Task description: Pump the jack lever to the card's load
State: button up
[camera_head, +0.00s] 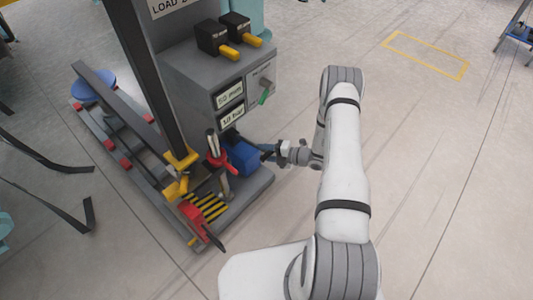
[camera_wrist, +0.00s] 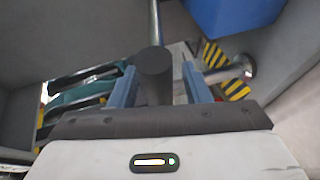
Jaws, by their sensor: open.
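A grey test stand (camera_head: 195,80) carries a card (camera_head: 172,6) at its top, cut off by the frame; only "LOAD 2" reads. Two small displays read about "50 mm" (camera_head: 229,95) and "10 bar" (camera_head: 231,116), blurred. My gripper (camera_head: 268,152) is at the stand's right side, beside the blue block (camera_head: 243,158). In the wrist view my gripper (camera_wrist: 160,88) is open. A metal rod with a dark round end (camera_wrist: 153,63), seemingly the jack lever, lies between its two blue fingers. Gaps show beside the rod; contact cannot be told.
Red parts (camera_head: 219,159) with an upright metal rod stand left of the blue block. Yellow-black stripes (camera_head: 210,207) mark the base; they also show in the wrist view (camera_wrist: 226,70). Two black boxes with yellow handles (camera_head: 228,51) sit on top.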

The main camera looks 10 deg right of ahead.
grip_shut()
dwell(0.5)
